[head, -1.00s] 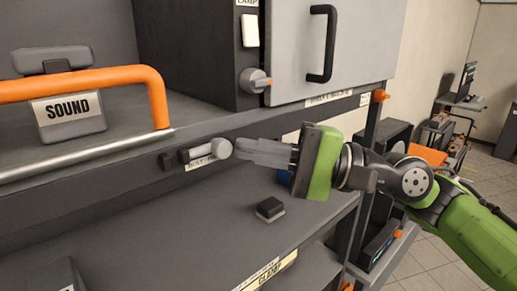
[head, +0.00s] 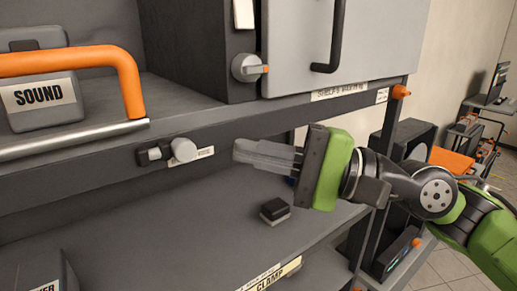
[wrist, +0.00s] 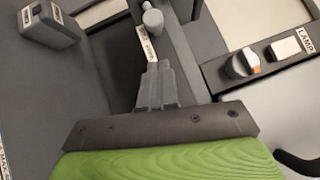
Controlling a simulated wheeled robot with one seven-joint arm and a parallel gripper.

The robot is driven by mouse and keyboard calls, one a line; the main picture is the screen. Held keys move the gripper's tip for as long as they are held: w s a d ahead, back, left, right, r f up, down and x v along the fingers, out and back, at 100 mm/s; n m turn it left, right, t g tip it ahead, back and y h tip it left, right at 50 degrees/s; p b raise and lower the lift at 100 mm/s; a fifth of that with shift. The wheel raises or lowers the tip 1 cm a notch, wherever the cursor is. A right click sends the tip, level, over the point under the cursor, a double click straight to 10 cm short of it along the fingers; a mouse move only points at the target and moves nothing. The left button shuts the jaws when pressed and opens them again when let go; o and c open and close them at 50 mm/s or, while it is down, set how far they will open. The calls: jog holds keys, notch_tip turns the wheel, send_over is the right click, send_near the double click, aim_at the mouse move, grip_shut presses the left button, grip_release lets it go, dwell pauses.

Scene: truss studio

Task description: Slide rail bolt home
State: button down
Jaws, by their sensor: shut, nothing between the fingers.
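The rail bolt (head: 184,150) is a grey rod with a round pale knob, mounted on the front face of the dark shelf rail. Its knob sits close against a dark bracket (head: 149,156) at its left. The bolt also shows in the wrist view (wrist: 153,20), straight beyond my fingertips. My gripper (head: 238,151) is shut and empty, to the right of the knob with a clear gap between them. In the wrist view my gripper (wrist: 155,68) points at the bolt, its fingers together.
A white label (head: 205,153) is beside the bolt. An orange handle (head: 130,82) and a SOUND box (head: 45,98) stand on the shelf above. A grey cabinet with a black handle (head: 334,38) and a knob (head: 247,67) is above right. A small black block (head: 274,209) lies on the lower shelf.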

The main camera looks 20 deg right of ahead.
jog(key=v, duration=0.9)
jog(key=shift+s+d, duration=0.15)
jog(key=shift+s, duration=0.2)
jog(key=shift+f, duration=0.1)
